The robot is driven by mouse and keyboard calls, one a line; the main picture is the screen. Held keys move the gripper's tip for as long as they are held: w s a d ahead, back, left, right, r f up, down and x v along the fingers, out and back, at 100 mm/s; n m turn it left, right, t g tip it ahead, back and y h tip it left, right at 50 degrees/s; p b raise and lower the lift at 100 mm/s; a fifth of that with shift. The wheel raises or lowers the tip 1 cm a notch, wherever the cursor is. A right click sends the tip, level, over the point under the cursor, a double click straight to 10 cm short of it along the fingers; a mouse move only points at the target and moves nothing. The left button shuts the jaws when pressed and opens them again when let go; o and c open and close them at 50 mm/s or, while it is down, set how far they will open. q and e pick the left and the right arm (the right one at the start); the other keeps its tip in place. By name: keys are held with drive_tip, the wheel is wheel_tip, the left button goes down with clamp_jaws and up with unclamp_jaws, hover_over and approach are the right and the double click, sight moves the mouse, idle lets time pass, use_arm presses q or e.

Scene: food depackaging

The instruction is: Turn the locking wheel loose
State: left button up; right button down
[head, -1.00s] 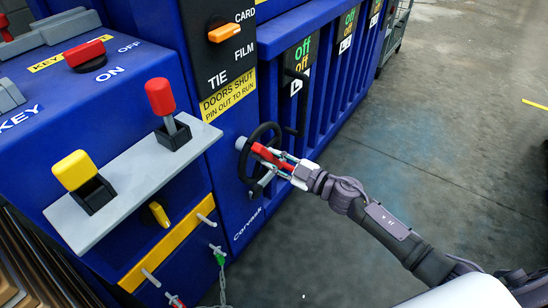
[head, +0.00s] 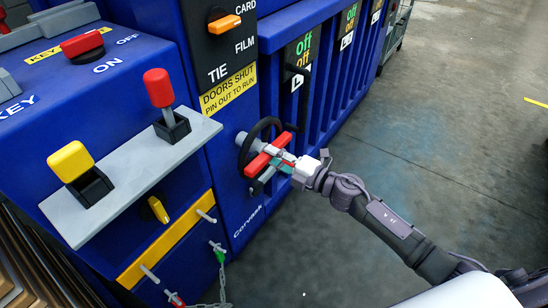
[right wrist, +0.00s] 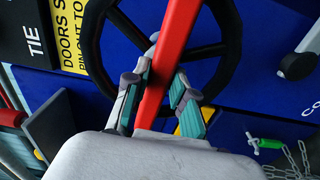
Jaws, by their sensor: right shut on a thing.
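The locking wheel (head: 243,159) is a black ring on the blue machine's front, with a red bar (head: 268,152) across it. In the head view the bar slants from lower left to upper right. My right gripper (head: 279,161) reaches it from the right and is shut on the red bar. In the right wrist view the black wheel (right wrist: 93,28) fills the upper middle. The red bar (right wrist: 168,55) runs steeply between the two fingers of my right gripper (right wrist: 156,86). Part of the wheel is hidden behind the bar and the gripper. My left gripper is not in view.
A grey shelf (head: 130,178) with a red-knobbed lever (head: 159,89) and a yellow-knobbed lever (head: 72,162) juts out left of the wheel. A chain with a green clip (head: 219,253) hangs below. The floor (head: 400,150) on the right is mostly clear.

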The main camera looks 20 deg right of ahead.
drive_tip(key=n, duration=0.2)
drive_tip(key=n+b, duration=0.2)
drive_tip(key=n, duration=0.1)
drive_tip(key=shift+f+n, duration=0.3)
drive_tip(key=n+b, duration=0.2)
drive_tip(key=n, duration=0.3)
drive_tip(key=shift+f+b, duration=0.15)
drive_tip(key=shift+b, duration=0.15)
drive_tip(key=shift+n, duration=0.6)
drive_tip(key=shift+d+n+b, duration=0.1)
drive_tip(key=shift+n+b, duration=0.75)
drive_tip(key=shift+n, duration=0.85)
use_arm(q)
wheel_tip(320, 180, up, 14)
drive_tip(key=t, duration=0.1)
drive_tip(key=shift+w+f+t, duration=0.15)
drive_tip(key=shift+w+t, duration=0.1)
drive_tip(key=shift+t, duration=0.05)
use_arm(e)
drive_tip(key=c, duration=1)
unclamp_jaws()
drive_tip(key=shift+w, duration=0.1)
drive_tip(key=shift+o, duration=0.2)
drive_tip(key=shift+d, duration=0.1)
